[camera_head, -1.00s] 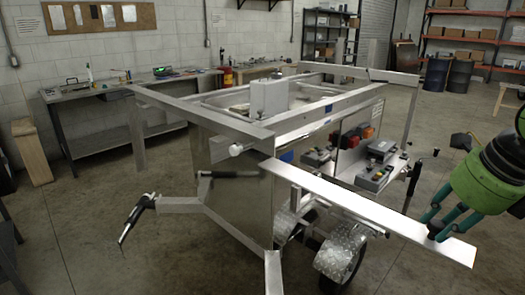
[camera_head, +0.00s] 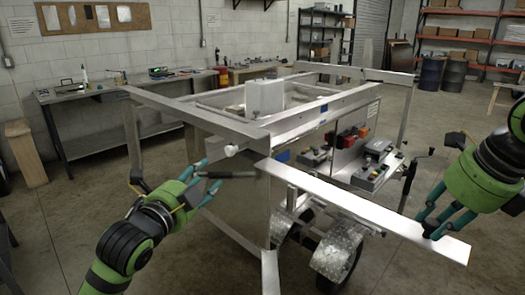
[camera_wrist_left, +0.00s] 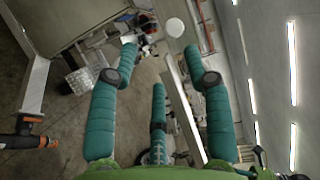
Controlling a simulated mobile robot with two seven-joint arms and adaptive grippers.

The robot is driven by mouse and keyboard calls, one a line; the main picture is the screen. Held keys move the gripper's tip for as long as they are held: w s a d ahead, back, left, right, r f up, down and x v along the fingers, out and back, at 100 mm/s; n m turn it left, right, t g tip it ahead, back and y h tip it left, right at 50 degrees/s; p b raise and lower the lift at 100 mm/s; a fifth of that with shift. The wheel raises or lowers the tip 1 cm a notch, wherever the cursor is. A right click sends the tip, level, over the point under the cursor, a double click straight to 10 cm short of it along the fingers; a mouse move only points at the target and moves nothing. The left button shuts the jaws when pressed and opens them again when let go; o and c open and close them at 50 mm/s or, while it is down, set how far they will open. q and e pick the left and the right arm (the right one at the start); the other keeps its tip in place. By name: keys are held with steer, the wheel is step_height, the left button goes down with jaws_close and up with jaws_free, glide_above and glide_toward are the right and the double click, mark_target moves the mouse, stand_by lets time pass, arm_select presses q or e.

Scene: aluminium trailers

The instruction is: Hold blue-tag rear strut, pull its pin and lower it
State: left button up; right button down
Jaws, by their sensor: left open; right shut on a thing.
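The silver flat strut (camera_head: 345,198) slopes from the trailer's near corner down to the right in the head view. My right gripper (camera_head: 436,228) is shut on its lower right end. A white round knob (camera_head: 232,150), which looks like the pin's end, sticks out at the near corner. My left gripper (camera_head: 203,176) is open and empty just left of and below the knob. In the left wrist view a white disc (camera_wrist_left: 174,28), likely the knob, lies ahead, between the open fingertips (camera_wrist_left: 160,48). A small blue tag (camera_head: 284,156) shows behind the strut's upper end.
The aluminium trailer frame (camera_head: 190,122) fills the middle. A dark-handled bar (camera_head: 228,174) lies close to my left fingers. Wheels with a plate fender (camera_head: 332,248) stand below the strut. A workbench (camera_head: 110,94) runs along the back wall.

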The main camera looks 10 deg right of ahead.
mark_target(228, 152)
arm_select(q)
steer(key=shift+m, duration=0.3)
steer(key=x, duration=0.3)
steer(key=r+x, duration=0.1)
steer(key=x, duration=0.3)
steer(key=d+r+x, duration=0.1)
steer(key=x, duration=0.3)
steer(key=shift+d, duration=0.15)
steer(key=shift+f, duration=0.1)
jaws_close()
